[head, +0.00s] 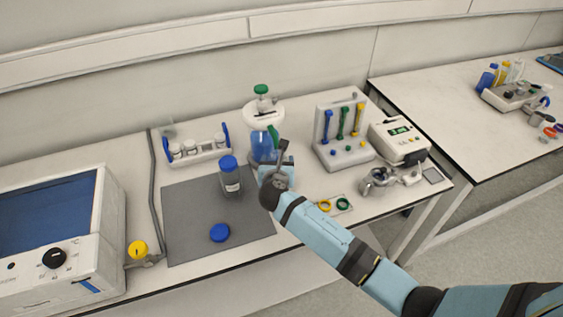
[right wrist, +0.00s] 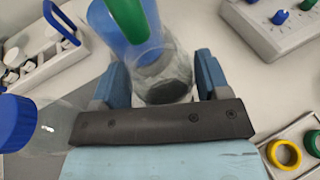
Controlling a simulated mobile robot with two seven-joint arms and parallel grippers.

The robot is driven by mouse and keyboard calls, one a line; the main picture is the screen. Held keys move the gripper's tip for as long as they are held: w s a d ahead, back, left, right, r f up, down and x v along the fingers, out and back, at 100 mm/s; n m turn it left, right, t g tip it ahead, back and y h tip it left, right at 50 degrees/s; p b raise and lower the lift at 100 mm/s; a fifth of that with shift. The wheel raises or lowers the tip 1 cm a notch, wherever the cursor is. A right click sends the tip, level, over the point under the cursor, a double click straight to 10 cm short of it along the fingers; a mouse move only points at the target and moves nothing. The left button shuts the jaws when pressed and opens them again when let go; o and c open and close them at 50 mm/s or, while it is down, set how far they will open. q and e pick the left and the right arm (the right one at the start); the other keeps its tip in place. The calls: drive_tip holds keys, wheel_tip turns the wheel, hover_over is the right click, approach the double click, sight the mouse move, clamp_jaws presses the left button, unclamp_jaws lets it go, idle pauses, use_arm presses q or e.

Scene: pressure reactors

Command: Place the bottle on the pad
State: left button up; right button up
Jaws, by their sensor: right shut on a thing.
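A clear bottle with a blue cap and white label (head: 231,180) stands upright on the grey pad (head: 190,215). Its blue cap also shows at the left edge in the right wrist view (right wrist: 12,122). My right gripper (head: 275,170) is right of this bottle, apart from it. In the right wrist view my right gripper (right wrist: 160,85) is shut on a clear glass vessel (right wrist: 160,75), with a blue part and a green part at its top. The vessel also shows in the head view (head: 263,147); whether it touches the bench cannot be told. My left gripper is out of view.
A loose blue cap (head: 219,233) lies on the pad. A white rack (head: 200,150) stands behind it, a white stand with coloured tools (head: 345,150) at right, and an oven (head: 60,235) at left. Yellow and green rings (head: 334,205) lie near the front edge.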

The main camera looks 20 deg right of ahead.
drive_tip(key=shift+s+a+r, duration=0.1)
drive_tip(key=shift+a+r, duration=0.05)
drive_tip(key=shift+f, duration=0.25)
drive_tip(key=o, duration=1.1)
drive_tip(key=shift+r, duration=0.1)
drive_tip(key=shift+s+a+r, duration=0.1)
drive_tip(key=shift+s+r, duration=0.05)
drive_tip(key=shift+s, duration=0.05)
drive_tip(key=v, duration=1.1)
drive_tip(key=shift+s+p, duration=0.25)
drive_tip(key=shift+p, duration=0.1)
